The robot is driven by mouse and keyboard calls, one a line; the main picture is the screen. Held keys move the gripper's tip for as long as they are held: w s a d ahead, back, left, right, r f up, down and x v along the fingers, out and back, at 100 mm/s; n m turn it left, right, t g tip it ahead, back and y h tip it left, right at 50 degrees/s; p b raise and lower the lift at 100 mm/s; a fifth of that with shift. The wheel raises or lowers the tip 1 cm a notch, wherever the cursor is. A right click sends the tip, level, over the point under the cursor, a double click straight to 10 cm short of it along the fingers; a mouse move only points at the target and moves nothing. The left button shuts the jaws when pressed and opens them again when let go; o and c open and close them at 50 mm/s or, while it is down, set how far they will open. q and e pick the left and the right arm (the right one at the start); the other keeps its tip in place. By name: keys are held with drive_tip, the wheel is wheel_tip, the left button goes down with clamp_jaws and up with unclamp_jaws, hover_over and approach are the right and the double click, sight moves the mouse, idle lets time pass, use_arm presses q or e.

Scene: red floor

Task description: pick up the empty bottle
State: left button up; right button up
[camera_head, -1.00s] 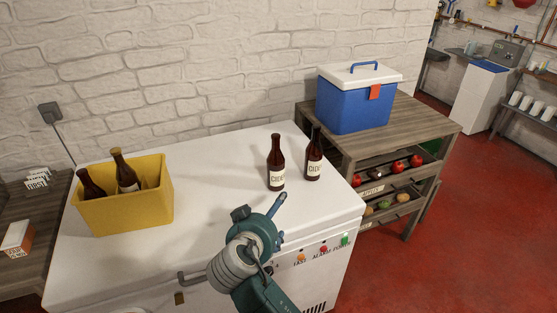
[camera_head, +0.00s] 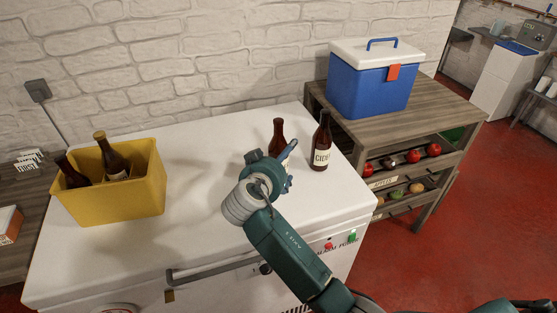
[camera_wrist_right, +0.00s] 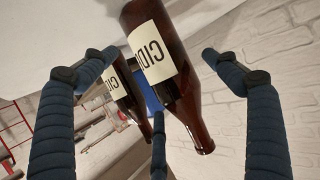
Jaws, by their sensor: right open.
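Two brown bottles with pale labels stand upright on the white chest freezer (camera_head: 190,165). The left bottle (camera_head: 278,132) is partly hidden behind my right gripper (camera_head: 285,170); the right bottle (camera_head: 321,146) is in full view. I cannot tell which is empty. In the right wrist view, which looks upside down, the nearer bottle (camera_wrist_right: 155,50) shows between my right gripper's spread fingers (camera_wrist_right: 158,75), apparently not clamped. The other bottle (camera_wrist_right: 118,90) shows behind it. My right gripper is open. My left gripper is not in view.
A yellow crate (camera_head: 110,198) with two brown bottles stands at the freezer's left end. A blue cooler (camera_head: 370,90) sits on a wooden shelf unit (camera_head: 435,100) at right, with produce below. A white brick wall is behind. The freezer's middle is clear.

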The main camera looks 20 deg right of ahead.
drive_tip(key=x, duration=0.2)
drive_tip(key=shift+w+d+f+b, duration=0.1)
drive_tip(key=shift+w+f+b, duration=0.15)
drive_tip(key=shift+b, duration=0.15)
drive_tip(key=shift+w+d, duration=0.15)
drive_tip(key=shift+w, duration=0.05)
drive_tip(key=shift+s, duration=0.1)
drive_tip(key=c, duration=1.5)
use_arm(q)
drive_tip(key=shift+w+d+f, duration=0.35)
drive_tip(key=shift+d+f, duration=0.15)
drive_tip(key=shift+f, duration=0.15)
